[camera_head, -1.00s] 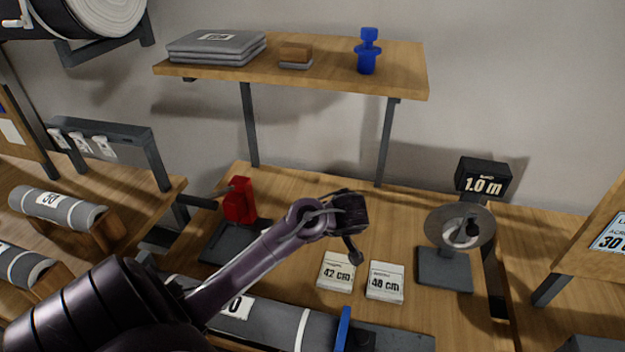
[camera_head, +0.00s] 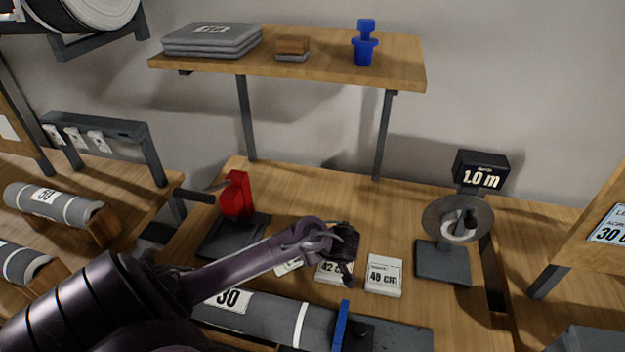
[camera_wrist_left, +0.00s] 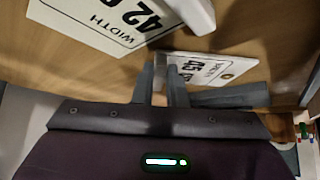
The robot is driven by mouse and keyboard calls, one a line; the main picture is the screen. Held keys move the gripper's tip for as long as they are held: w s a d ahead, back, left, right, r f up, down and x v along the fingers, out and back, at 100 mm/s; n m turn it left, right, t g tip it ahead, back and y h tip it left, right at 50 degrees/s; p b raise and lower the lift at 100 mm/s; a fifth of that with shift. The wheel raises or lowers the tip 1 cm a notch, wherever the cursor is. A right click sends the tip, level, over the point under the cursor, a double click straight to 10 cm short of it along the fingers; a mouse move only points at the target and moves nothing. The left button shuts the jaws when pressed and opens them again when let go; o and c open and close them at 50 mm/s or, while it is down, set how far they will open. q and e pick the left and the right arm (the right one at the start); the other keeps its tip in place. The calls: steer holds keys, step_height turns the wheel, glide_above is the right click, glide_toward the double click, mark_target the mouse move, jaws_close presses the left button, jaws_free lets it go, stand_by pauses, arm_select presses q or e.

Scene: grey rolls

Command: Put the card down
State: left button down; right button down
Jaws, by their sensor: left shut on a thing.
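The 42 cm block's label also shows in the wrist view (camera_wrist_left: 105,22). My right gripper is not in view.
A grey roll (camera_head: 265,313) and blue upright piece (camera_head: 341,325) lie in front. A red device (camera_head: 237,195) stands left, a 1.0 m measuring wheel (camera_head: 457,220) right. Bench behind the blocks is clear.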

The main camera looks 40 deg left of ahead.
arm_select(q)
steer(key=shift+f, duration=0.2)
steer(key=c, duration=1.5)
jaws_free()
steer(key=shift+o, duration=0.2)
steer(key=shift+r, duration=0.25)
steer(key=shift+d+r, duration=0.2)
steer(key=shift+d, duration=0.1)
steer(key=b+v, duration=0.1)
steer(key=v, duration=1)
steer(key=shift+r, duration=0.2)
steer(key=shift+s, duration=0.1)
